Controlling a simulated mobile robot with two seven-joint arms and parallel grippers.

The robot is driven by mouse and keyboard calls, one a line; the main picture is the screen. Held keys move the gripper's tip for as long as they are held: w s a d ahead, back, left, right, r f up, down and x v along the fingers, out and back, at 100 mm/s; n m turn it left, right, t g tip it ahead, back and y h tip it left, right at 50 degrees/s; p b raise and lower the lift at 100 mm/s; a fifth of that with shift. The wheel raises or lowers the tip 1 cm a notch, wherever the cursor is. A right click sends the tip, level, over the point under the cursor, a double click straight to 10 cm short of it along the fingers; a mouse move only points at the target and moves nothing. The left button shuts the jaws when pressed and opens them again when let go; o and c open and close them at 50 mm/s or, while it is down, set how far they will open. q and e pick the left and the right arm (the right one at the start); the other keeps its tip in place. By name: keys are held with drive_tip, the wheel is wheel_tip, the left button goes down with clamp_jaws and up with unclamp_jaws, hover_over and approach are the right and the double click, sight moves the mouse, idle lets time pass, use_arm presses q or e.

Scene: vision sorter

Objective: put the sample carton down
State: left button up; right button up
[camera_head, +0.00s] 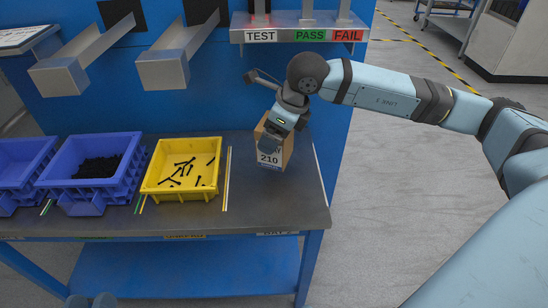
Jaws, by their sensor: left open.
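The sample carton (271,158) is a small brown box with a pale label reading 210. It is near the right end of the grey bench top (210,218), and its base appears to be on the bench.
A yellow bin (150,188) with black screws stands left of the carton, past a yellow line (227,180). Blue bins (60,170) stand farther left. Behind is a blue panel with metal chutes (165,68) and a shelf (300,20) labelled TEST, PASS and FAIL. The bench's right edge is close.

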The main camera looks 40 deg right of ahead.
use_arm(q)
drive_tip(key=shift+d+f+g+b, duration=0.1)
drive_tip(key=shift+f+g+b, duration=0.65)
drive_tip(key=shift+f, duration=0.65)
use_arm(e)
drive_tip(key=shift+f, duration=2.55)
drive_tip(key=shift+f, duration=0.15)
use_arm(q)
drive_tip(key=shift+f+t, duration=0.1)
drive_tip(key=shift+t, duration=0.15)
use_arm(e)
drive_tip(key=o, duration=1)
drive_tip(key=shift+c, duration=0.2)
